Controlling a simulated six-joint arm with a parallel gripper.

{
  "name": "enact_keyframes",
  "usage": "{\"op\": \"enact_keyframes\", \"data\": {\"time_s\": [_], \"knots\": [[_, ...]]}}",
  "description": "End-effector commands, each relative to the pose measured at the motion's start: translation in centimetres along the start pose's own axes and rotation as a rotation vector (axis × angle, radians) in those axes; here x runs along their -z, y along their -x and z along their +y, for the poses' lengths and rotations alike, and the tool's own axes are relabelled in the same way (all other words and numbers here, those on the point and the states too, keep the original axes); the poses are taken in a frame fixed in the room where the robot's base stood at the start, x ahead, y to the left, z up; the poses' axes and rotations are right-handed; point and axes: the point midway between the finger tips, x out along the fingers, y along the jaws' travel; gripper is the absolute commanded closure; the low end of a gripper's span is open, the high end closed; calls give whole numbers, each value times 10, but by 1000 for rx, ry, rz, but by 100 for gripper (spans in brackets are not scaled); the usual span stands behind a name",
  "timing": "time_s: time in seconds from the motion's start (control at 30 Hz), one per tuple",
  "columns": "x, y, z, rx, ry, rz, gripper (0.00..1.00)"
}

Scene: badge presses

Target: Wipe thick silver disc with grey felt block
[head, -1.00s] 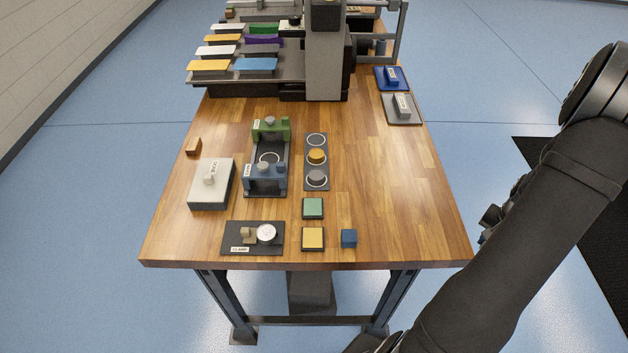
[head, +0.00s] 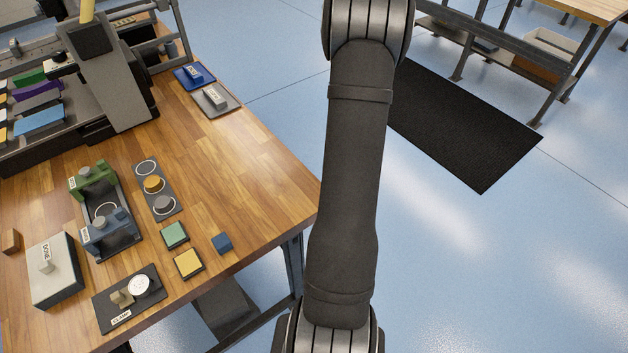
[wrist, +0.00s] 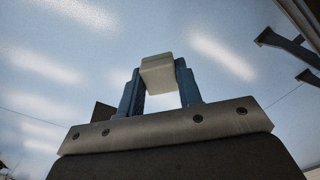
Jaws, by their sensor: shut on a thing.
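My gripper (wrist: 157,70) shows in the wrist view, its two blue fingers shut on a pale grey block, which I take as the grey felt block (wrist: 158,76). The block sits between the fingertips with only floor behind it. In the head view the gripper and block are out of sight. A pale silver disc (head: 141,285) lies on the dark clamp plate (head: 106,318) at the table's front, touching or close beside a small tan clamp piece (head: 120,297). My gripper is away from this disc; their distance cannot be told.
A dark strip (head: 157,174) holds an orange disc (head: 153,184) and a grey disc (head: 164,204). Green (head: 174,234) and yellow (head: 187,263) pads and a blue block (head: 222,243) are near the front edge. A press with green and blue ends (head: 110,233) stands behind the clamp plate.

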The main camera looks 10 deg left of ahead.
Motion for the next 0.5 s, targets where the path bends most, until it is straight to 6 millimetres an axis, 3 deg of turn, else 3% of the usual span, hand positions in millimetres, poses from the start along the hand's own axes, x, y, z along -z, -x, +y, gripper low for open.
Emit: {"op": "enact_keyframes", "data": {"time_s": [0.17, 0.27, 0.37, 0.5], "knots": [[31, 49, -7, 1, -69, 12, 86], [46, 88, -20, 1, -106, 12, 86], [51, 124, -45, 2, -105, 10, 86], [41, 158, -97, 1, -26, 7, 86]]}}
